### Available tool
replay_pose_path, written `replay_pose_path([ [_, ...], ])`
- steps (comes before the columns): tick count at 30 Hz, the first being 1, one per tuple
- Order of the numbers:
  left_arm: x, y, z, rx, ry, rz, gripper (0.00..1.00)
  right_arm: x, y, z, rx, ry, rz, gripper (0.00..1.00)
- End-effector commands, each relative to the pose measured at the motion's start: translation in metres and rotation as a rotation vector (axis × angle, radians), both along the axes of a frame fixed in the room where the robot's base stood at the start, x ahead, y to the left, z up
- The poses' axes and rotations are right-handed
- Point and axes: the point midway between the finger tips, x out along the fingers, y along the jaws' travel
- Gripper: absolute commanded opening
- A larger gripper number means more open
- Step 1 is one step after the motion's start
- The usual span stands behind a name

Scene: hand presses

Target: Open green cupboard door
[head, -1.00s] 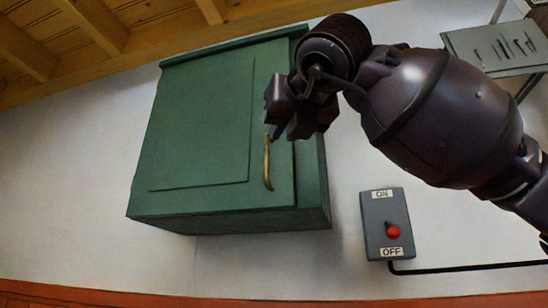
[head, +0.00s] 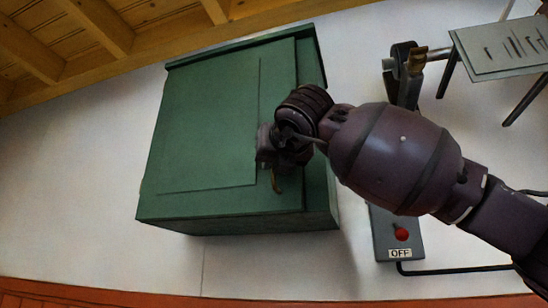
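The green cupboard (head: 210,125) hangs on the white wall, and its door looks shut. The brass handle (head: 277,183) is at the right edge of the door; only its lower end shows below my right gripper. My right gripper (head: 268,158) is in front of the handle, covering its upper part. Its fingers are dark and small here, so I cannot tell whether they are open or shut, or whether they touch the handle. My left gripper is not in view.
A grey switch box (head: 383,238) with a red knob (head: 402,234) and an OFF label is on the wall right of the cupboard, partly behind my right arm. A metal panel (head: 500,47) with slots stands at the upper right. Wooden ceiling beams (head: 100,30) are above.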

Motion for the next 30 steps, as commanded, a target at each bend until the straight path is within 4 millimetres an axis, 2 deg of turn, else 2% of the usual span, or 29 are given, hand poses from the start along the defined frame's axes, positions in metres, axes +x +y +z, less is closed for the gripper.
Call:
replay_pose_path([
  [7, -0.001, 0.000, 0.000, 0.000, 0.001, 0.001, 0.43, 0.001, 0.000, 0.000, 0.000, 0.000, 0.000, 0.19],
  [11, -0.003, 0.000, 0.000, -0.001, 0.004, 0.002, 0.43, 0.001, 0.000, 0.000, 0.000, 0.000, 0.000, 0.01],
  [23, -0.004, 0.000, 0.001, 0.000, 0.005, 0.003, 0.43, -0.001, 0.000, 0.000, 0.000, 0.000, 0.001, 0.00],
  [30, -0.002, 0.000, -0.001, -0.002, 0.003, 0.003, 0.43, -0.009, 0.000, -0.001, 0.000, 0.001, 0.012, 0.00],
])
